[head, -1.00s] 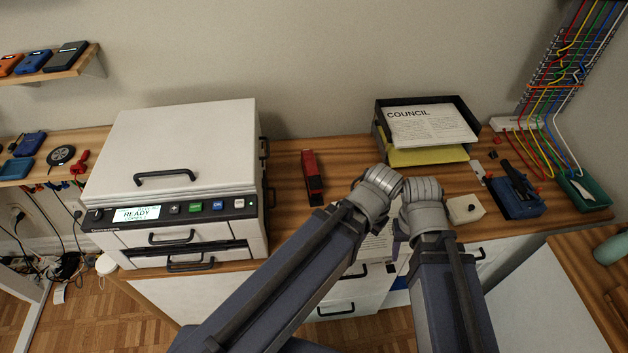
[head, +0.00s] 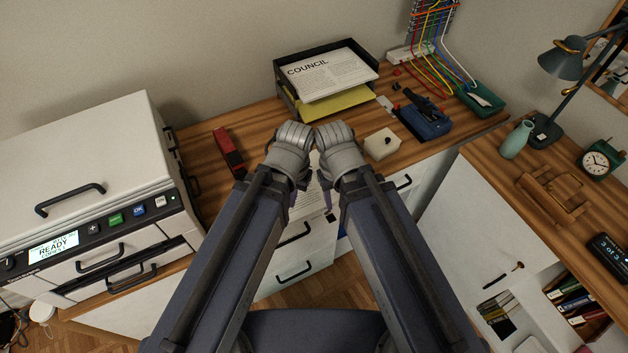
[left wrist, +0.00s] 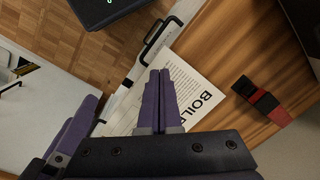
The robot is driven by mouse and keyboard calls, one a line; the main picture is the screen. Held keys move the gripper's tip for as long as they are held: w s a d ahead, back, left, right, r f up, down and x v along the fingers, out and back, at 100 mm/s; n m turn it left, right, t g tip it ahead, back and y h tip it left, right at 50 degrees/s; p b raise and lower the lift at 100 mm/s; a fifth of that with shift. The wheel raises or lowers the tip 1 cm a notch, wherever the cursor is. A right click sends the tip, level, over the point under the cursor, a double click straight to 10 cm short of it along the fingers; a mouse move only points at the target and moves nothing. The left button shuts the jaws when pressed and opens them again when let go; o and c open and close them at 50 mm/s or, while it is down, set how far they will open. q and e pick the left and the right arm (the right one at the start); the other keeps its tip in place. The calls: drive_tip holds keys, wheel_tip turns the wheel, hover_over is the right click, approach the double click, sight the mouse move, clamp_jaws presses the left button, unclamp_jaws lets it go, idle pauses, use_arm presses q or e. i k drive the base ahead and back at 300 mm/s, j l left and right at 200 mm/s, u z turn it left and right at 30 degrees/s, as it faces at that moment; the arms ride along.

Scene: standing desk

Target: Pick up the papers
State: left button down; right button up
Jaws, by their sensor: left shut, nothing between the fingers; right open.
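A white printed sheet headed "BOIL…" (left wrist: 190,98) lies on the wooden desk, at its front edge, in the left wrist view. My left gripper (left wrist: 160,100) is shut and empty above this sheet, its purple fingers covering part of it. In the head view a strip of the sheet (head: 309,204) shows between my forearms; the rest is hidden. My right gripper (head: 327,199) is open beside the left one, its fingers mostly hidden by its own wrist. Another sheet, headed "COUNCIL" (head: 325,75), lies on the upper level of a black paper tray (head: 281,84), with yellow paper (head: 335,105) below.
A white printer (head: 75,150) stands at left, with a red stapler (head: 228,151) to its right. A cream box (head: 382,144) and a blue device (head: 425,122) stand right of my grippers. A side desk with a lamp (head: 566,58) is at right.

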sight(311, 201)
drive_tip(key=k+l+u, duration=0.25)
drive_tip(key=l, duration=0.2)
drive_tip(key=k+l+u, duration=0.2)
drive_tip(key=l, duration=0.25)
drive_tip(key=k+l+u, duration=0.1)
drive_tip(key=l+u, duration=0.15)
drive_tip(key=l, duration=0.15)
drive_tip(key=k+l+u, duration=0.2)
drive_tip(key=k+l, duration=0.05)
drive_tip(key=l, duration=0.1)
